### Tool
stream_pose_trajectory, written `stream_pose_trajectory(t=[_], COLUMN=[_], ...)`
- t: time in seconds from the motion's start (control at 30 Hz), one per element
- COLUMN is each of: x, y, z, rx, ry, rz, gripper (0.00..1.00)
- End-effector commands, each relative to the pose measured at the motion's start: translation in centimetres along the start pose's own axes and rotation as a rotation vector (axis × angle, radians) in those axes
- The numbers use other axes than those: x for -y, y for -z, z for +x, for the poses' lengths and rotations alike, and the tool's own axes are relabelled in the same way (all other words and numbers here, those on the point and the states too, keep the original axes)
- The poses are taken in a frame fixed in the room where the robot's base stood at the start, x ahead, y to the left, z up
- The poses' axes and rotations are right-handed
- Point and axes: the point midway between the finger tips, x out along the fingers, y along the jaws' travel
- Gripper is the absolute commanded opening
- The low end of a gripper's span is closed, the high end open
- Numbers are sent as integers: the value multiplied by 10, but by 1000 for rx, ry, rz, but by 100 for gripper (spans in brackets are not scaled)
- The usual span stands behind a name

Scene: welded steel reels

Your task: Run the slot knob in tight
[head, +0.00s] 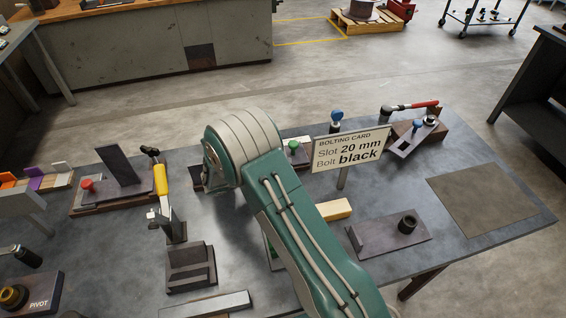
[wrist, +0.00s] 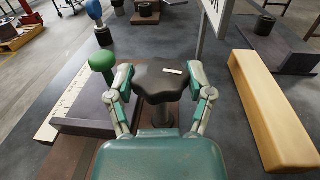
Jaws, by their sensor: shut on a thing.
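In the wrist view, a black lobed knob (wrist: 158,88) with a small white mark on top stands upright on a post. My gripper (wrist: 161,74) has one finger on each side of the knob and is shut on it. A dark block with a white ruled scale (wrist: 72,104) lies left of the knob. A green ball knob (wrist: 103,61) rises beside that scale. In the head view my arm hides the gripper and the black knob. The bolting card (head: 352,149) there reads "Slot 20 mm, Bolt black".
A yellow block (wrist: 272,112) lies right of the gripper. A blue-topped post (head: 337,118) stands behind the card. A plate with a dark round cylinder (head: 408,222) is at right. A clamp with a yellow handle (head: 161,187) stands left. The bench's right end is fairly clear.

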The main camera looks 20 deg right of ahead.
Motion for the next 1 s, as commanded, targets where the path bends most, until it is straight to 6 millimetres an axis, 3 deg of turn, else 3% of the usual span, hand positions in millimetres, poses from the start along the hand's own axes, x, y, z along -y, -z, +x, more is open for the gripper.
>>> stream_pose_trajectory(t=[0.37, 0.4, 0.47, 0.87, 1.0], x=[-3, -3, -3, -1, -1], y=[-2, -2, -2, -1, -1], z=[-1, -1, -1, 0, -9], rx=[0, 0, 0, -1, -1], ry=[-2, -3, -3, 2, 1], rz=[7, 8, 7, 4, 4], gripper=[20, 72, 99, 100, 100])
